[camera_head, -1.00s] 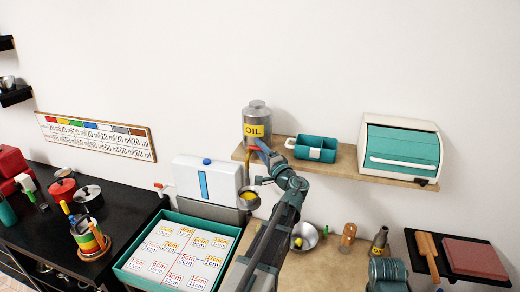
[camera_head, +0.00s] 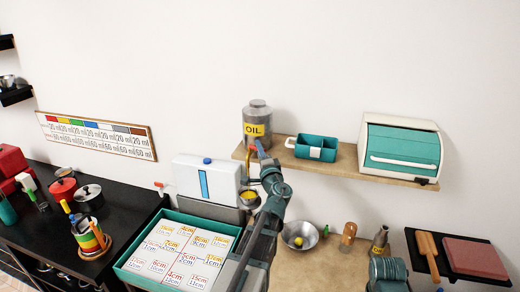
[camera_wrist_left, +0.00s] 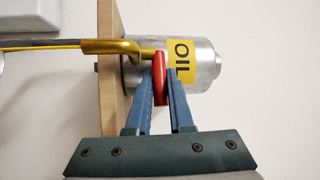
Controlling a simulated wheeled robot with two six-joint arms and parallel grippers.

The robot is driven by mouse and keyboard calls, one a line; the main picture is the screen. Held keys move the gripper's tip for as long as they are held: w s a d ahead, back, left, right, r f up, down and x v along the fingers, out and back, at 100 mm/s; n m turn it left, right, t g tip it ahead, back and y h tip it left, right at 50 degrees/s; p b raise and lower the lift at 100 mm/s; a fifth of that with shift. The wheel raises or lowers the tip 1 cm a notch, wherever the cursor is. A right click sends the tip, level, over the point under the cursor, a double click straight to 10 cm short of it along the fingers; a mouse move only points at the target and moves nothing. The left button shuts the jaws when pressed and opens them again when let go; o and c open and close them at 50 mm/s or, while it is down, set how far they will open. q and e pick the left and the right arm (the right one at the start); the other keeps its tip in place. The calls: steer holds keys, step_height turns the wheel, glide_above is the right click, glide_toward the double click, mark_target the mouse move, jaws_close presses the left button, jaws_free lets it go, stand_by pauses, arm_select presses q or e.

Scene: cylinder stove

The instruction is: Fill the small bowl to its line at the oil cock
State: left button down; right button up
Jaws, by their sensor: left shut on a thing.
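The oil can (camera_head: 257,125), a grey metal cylinder with a yellow OIL label, stands on the wooden shelf. Its brass cock (camera_wrist_left: 125,46) points down over the shelf's front. My left gripper (camera_head: 257,147) is shut on the cock's red handle (camera_wrist_left: 160,78), which lies between the blue fingers in the wrist view. A thin yellow stream (camera_wrist_left: 40,46) runs from the spout in the wrist view. Below the cock, the small bowl (camera_head: 250,203) holds yellow liquid. My arm partly covers it, and its line cannot be made out. My right gripper is not in view.
A white dispenser (camera_head: 207,180) stands left of the small bowl. A larger metal bowl (camera_head: 300,242) with a yellow thing inside is at lower right. A teal tray (camera_head: 148,240) holds number cards. A teal bin (camera_head: 315,148) and bread box (camera_head: 402,150) share the shelf.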

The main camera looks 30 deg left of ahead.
arm_select(q)
steer(key=shift+t, duration=0.3)
steer(key=c, duration=0.8)
jaws_free()
